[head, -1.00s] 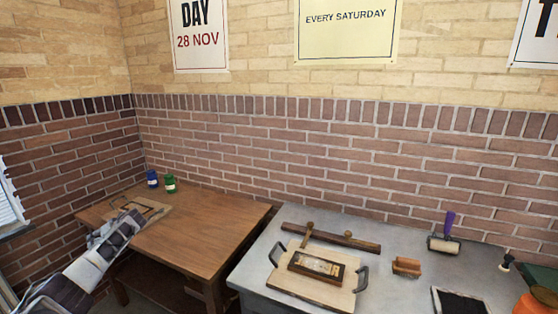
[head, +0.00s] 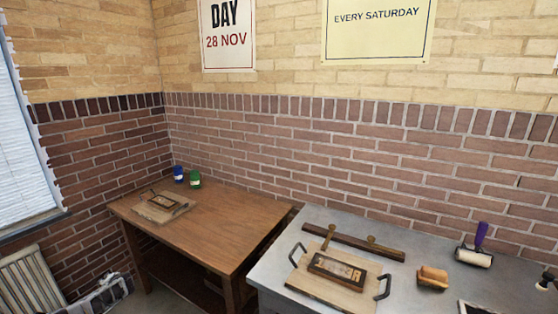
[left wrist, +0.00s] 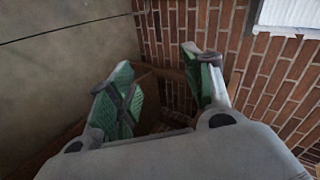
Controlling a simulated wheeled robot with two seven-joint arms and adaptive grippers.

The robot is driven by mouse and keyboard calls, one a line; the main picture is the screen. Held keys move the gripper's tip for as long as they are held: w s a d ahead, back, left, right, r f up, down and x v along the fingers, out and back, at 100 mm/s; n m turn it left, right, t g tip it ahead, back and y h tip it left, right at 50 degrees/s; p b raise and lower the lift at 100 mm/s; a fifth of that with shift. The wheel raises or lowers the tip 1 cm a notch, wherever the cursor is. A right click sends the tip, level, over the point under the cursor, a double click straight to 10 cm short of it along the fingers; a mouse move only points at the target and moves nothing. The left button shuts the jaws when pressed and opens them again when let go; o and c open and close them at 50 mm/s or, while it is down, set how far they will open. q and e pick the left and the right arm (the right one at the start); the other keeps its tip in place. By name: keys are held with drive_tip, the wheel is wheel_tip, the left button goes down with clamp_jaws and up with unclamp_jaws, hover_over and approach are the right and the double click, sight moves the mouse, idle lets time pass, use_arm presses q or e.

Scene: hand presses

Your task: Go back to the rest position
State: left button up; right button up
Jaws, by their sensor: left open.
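My left gripper (head: 120,285) is low at the bottom left of the head view, in front of and below the wooden table (head: 215,238). Only part of it and its arm shows there. In the left wrist view the left gripper (left wrist: 160,80) has its two green-padded fingers spread apart with nothing between them. Brick wall and a grey surface lie beyond the fingers. My right gripper is in neither view.
A small board with a framed form (head: 162,206) lies on the wooden table, near a blue jar (head: 178,174) and a green jar (head: 195,179). A grey table (head: 425,275) holds a tray (head: 313,283), a brush (head: 432,277) and a roller (head: 474,257). A radiator (head: 30,283) stands at left.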

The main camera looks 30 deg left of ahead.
use_arm(q)
drive_tip(key=s+d+f+m+t+h, duration=0.1)
drive_tip(key=s+f+m, duration=0.35)
drive_tip(key=s, duration=0.35)
drive_tip(key=s+f+m+t+h, duration=0.1)
drive_tip(key=s+f+m, duration=0.2)
drive_tip(key=s+f, duration=0.35)
drive_tip(key=s+d+f+g+h, duration=0.15)
drive_tip(key=s+d+f, duration=0.35)
drive_tip(key=d+f, duration=0.75)
drive_tip(key=s+d+f+n+h, duration=0.15)
drive_tip(key=d+f, duration=0.45)
drive_tip(key=d, duration=0.6)
drive_tip(key=s+d+f+n+h, duration=0.1)
drive_tip(key=s+d+f+h, duration=0.3)
drive_tip(key=d, duration=0.9)
drive_tip(key=d+f+h, duration=0.1)
drive_tip(key=d+f, duration=0.2)
drive_tip(key=d, duration=1.2)
drive_tip(key=d+f+n+h, duration=0.1)
drive_tip(key=d+f, duration=0.3)
drive_tip(key=d, duration=1.1)
drive_tip(key=shift+d+r, duration=0.1)
drive_tip(key=shift+c, duration=0.2)
